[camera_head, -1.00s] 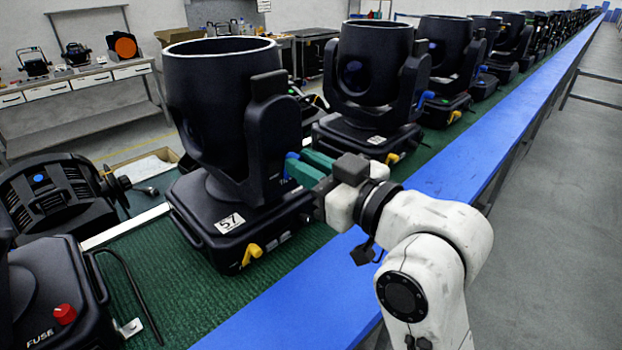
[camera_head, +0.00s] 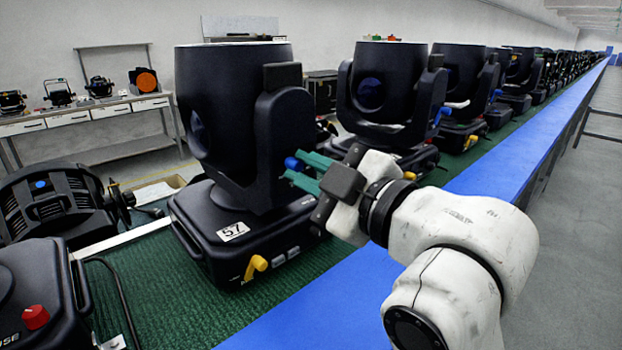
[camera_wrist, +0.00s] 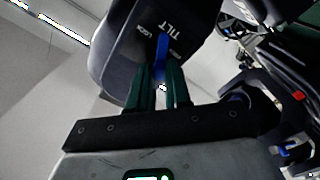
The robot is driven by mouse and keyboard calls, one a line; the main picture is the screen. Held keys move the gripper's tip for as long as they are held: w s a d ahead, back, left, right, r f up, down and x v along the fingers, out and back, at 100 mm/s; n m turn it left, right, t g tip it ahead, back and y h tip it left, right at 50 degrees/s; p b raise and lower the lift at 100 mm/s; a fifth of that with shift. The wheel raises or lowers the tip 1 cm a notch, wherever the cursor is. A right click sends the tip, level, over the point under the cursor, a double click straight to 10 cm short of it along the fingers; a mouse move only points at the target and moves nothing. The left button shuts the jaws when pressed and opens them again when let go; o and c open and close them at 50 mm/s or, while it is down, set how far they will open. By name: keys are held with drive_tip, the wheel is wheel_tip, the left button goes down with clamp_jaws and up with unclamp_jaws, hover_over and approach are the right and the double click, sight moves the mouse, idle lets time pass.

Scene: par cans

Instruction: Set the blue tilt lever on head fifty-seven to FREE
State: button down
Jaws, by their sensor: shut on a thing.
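Head fifty-seven (camera_head: 225,120) is a large black moving head with a white "57" tag (camera_head: 233,232) on its base. Its blue tilt lever (camera_head: 292,163) is on the yoke arm's right side. My gripper (camera_head: 297,169) reaches it from the right, with green fingers either side of the lever. In the wrist view the lever (camera_wrist: 161,52) lies between the fingertips of my gripper (camera_wrist: 161,72), under the word TILT. The gripper is shut on it. Smaller lettering beside the lever is too blurred to read, so I cannot tell its setting.
A yellow lever (camera_head: 256,265) sits low on the base. More black heads, such as the neighbouring one (camera_head: 385,85), line the green bench mat (camera_head: 165,310) behind. A blue edge strip (camera_head: 500,165) runs along the right, with open grey floor (camera_head: 570,230) beyond.

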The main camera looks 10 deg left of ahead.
idle(0.3)
drive_tip(key=c, duration=1.1)
unclamp_jaws()
drive_tip(key=shift+o, duration=0.2)
drive_tip(key=b+v, duration=0.1)
drive_tip(key=v, duration=0.9)
drive_tip(key=shift+s+d, duration=0.3)
drive_tip(key=shift+f, duration=0.1)
